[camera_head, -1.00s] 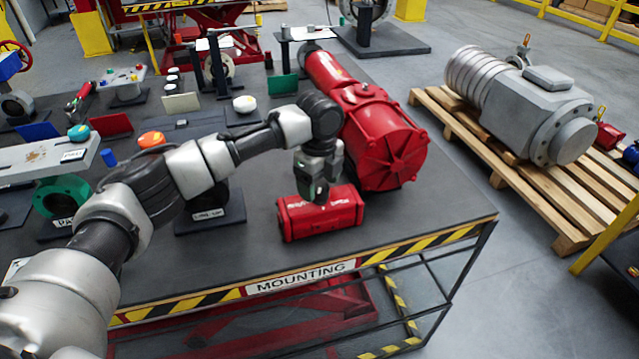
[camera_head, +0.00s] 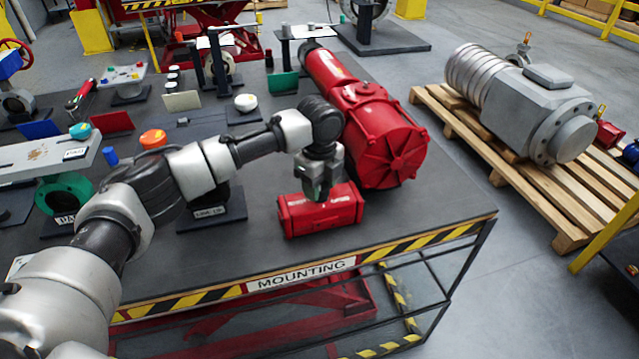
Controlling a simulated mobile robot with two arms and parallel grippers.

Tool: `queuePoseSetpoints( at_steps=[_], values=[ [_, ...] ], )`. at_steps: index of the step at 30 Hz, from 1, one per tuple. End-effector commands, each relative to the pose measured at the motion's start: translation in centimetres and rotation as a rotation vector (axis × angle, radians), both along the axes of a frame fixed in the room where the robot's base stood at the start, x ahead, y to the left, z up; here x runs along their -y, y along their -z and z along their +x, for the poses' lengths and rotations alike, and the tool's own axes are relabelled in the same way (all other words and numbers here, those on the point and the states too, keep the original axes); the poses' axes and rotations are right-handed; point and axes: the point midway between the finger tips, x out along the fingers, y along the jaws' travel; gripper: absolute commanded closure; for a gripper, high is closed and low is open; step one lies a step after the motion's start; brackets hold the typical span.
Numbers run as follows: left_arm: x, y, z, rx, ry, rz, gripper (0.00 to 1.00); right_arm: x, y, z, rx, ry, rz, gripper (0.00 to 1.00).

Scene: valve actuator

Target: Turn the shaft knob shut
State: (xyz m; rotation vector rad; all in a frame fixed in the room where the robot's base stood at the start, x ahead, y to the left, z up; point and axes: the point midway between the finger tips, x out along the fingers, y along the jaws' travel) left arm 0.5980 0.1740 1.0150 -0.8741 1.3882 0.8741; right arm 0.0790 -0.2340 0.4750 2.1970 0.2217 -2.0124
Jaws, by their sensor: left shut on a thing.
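A small red actuator body (camera_head: 335,212) lies near the front right of the mounting table, in front of a large red cylinder (camera_head: 385,140). My left gripper (camera_head: 318,194) points down onto the top of this small body, at its middle. It is shut on a small part there, which fits the shaft knob. The fingers hide the knob, so its angle cannot be read. My right gripper is not in view.
The dark mounting table (camera_head: 430,215) has striped front edging and bare room at its right front. An orange cap (camera_head: 153,138), a teal cap (camera_head: 80,130) and small coloured plates stand left. A grey motor (camera_head: 530,105) sits on a pallet off the table.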

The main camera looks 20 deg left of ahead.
Motion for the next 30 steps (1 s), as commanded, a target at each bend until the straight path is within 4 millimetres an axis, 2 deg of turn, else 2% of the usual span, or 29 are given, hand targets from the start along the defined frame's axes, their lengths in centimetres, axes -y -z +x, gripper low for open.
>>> queuePoseSetpoints(
  at_steps=[11, 18, 30],
  values=[
    [0.0, -0.4, 0.0, -0.003, 0.199, 0.000, 0.80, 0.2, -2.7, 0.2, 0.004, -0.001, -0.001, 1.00],
    [0.1, -0.3, 0.1, -0.003, 0.424, -0.001, 0.80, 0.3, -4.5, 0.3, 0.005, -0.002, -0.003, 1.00],
    [0.2, -0.2, 0.2, -0.001, 0.793, 0.000, 0.80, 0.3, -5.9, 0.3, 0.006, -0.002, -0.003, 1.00]
  ],
)
